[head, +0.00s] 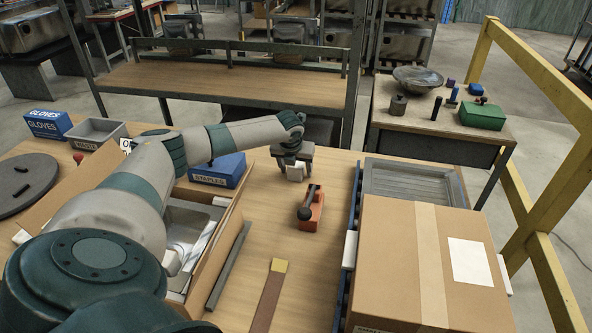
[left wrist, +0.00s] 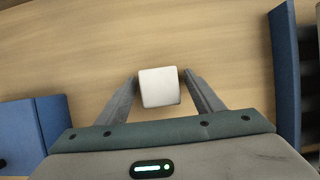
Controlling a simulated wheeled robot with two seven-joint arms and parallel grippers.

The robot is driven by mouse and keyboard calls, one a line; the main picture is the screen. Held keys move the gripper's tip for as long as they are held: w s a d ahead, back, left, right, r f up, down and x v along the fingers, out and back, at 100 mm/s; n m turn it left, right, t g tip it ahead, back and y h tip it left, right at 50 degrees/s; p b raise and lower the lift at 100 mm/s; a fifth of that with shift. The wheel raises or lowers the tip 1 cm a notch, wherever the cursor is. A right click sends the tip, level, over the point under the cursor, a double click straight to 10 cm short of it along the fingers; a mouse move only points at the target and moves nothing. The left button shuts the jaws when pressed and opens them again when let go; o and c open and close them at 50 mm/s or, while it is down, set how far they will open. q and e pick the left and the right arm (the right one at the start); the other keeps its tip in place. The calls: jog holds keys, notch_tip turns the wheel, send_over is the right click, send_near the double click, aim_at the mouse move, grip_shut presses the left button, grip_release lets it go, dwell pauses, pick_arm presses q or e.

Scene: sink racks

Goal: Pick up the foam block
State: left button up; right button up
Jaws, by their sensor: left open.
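The foam block (left wrist: 159,87) is a small white block on the wooden table. In the left wrist view it sits between the tips of my left gripper (left wrist: 157,88), with a gap visible on the right side and a narrower one on the left. In the head view the foam block (head: 295,173) shows just below my left gripper (head: 293,168), partly hidden by it. My left gripper is open, pointing down. I cannot tell its exact height above the table. My right gripper is not in view.
A blue staples box (head: 218,170) stands left of the gripper. An orange tool with a black handle (head: 310,212) lies in front. A large cardboard box (head: 428,260) and a grey tray (head: 412,183) are on the right. The table between is mostly clear.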

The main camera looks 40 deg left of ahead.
pick_arm(q)
jog(key=c, duration=1.1)
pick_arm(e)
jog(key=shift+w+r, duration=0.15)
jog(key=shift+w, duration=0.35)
pick_arm(q)
jog(key=shift+r, duration=0.1)
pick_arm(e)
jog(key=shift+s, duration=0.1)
